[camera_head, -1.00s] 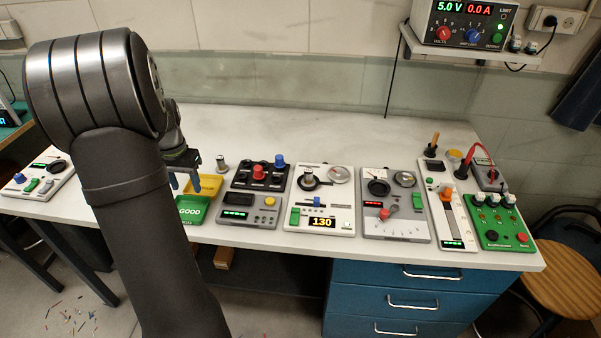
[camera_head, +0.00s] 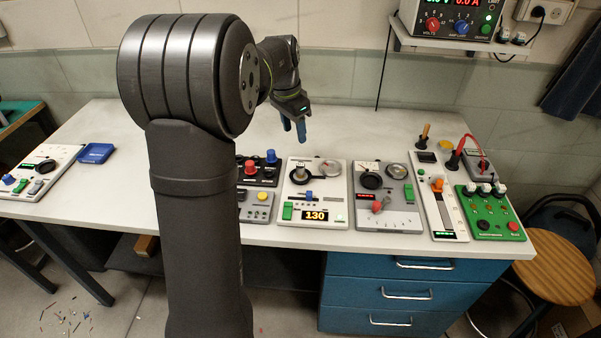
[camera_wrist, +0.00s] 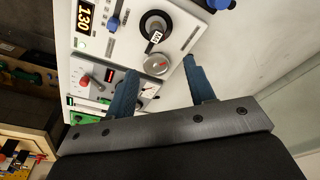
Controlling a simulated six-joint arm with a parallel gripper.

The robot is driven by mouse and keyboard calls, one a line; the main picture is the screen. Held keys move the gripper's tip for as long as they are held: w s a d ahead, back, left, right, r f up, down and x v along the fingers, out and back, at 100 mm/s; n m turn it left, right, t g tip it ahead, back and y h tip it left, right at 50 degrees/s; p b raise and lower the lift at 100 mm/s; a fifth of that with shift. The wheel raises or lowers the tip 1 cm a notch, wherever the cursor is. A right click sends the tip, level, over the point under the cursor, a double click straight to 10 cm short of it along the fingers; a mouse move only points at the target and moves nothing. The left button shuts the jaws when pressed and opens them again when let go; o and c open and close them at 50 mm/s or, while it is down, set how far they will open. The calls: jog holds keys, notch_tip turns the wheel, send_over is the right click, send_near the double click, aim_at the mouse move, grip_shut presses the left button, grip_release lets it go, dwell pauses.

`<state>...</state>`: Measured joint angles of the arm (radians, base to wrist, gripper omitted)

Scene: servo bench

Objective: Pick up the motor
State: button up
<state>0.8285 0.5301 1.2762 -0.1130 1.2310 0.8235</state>
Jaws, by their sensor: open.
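A small silvery cylinder that looks like the motor (camera_head: 300,172) stands in a dark round holder on the white panel (camera_head: 290,203) with the 130 display. In the wrist view the motor (camera_wrist: 155,36) shows from above with a white label, inside the dark ring. My gripper (camera_head: 293,127) hangs above the bench, over the back of this panel, its blue fingers pointing down. In the wrist view my gripper (camera_wrist: 159,66) has its fingers apart with nothing between them. The motor lies beyond the fingertips, apart from them.
A round dial (camera_head: 330,168) sits close to the motor's right. A grey panel (camera_head: 372,222) with a red lever stands to the right. A panel with red and blue knobs (camera_head: 271,157) is at the left, partly behind my arm. The bench behind is clear.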

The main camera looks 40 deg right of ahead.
aim_at(300, 164)
jog(key=f, duration=0.2)
jog(key=d+f, duration=0.1)
jog(key=f, duration=0.5)
jog(key=shift+d+f, duration=0.15)
jog(key=shift+f, duration=0.1)
jog(key=shift+s+d+f, duration=0.15)
jog(key=shift+s+f, duration=0.05)
jog(key=shift+f, duration=1.15)
jog(key=shift+s+d+f, duration=0.1)
jog(key=shift+s+f, duration=0.05)
jog(key=shift+f, duration=1.15)
grip_shut()
jog(key=shift+r, duration=0.1)
